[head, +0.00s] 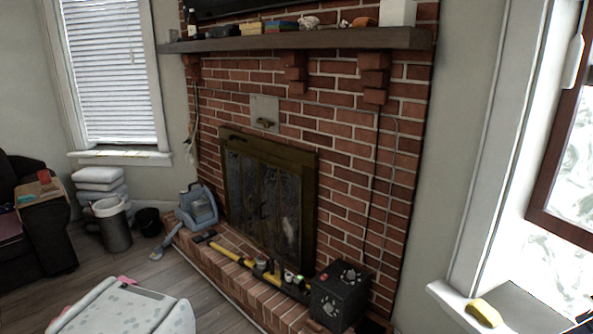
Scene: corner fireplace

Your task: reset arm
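My gripper is not in view in the head view, so its pose and its fingers cannot be seen. No part that I can surely tell as my arm shows. The task names no other object.
A brick fireplace (343,160) with a wooden mantel (300,41) fills the middle. Its raised hearth (219,271) bears a black box (341,294) and tools. A white spotted object (118,312) stands front left. A yellow item (484,312) lies on the right sill. Wooden floor shows between.

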